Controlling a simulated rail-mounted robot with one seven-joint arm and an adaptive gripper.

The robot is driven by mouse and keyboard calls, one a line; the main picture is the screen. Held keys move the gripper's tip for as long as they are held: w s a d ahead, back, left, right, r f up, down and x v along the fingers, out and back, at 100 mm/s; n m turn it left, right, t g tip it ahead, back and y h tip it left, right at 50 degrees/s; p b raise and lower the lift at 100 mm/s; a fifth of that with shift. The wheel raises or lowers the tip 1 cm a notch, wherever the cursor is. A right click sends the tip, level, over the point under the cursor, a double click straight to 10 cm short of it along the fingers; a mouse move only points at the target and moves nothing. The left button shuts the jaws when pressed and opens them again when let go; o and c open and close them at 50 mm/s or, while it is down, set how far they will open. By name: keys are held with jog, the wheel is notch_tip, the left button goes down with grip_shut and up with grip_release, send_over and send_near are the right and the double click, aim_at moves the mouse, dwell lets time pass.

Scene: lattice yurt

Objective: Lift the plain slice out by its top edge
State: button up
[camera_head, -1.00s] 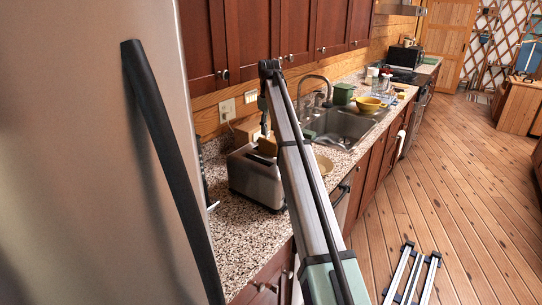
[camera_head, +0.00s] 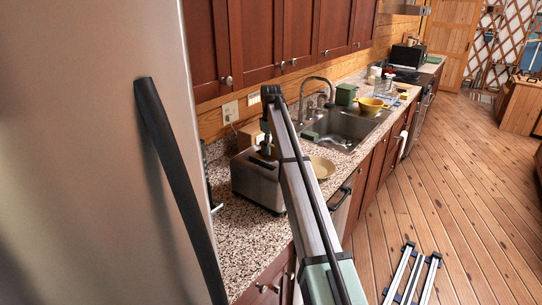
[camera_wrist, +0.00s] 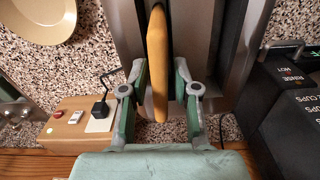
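The plain slice (camera_wrist: 157,50) shows edge-on in the wrist view as a long golden-brown strip. It stands in line with the slots of the grey metal toaster (camera_wrist: 201,30) and its near end overlaps the toaster's edge. The toaster also shows on the counter in the head view (camera_head: 257,186). My gripper (camera_wrist: 161,80) is open, one finger on each side of the slice, with narrow gaps between the fingers and the bread. In the head view my gripper (camera_head: 266,146) points down at the toaster's top; the slice is not clear there.
A round tan plate (camera_wrist: 38,18) lies beside the toaster. The sink (camera_head: 345,129) lies beyond; the refrigerator handle (camera_head: 178,185) stands at left.

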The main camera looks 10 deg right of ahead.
grip_shut()
notch_tip(320, 180, up, 20)
jog(key=shift+b, duration=0.3)
dwell(0.4)
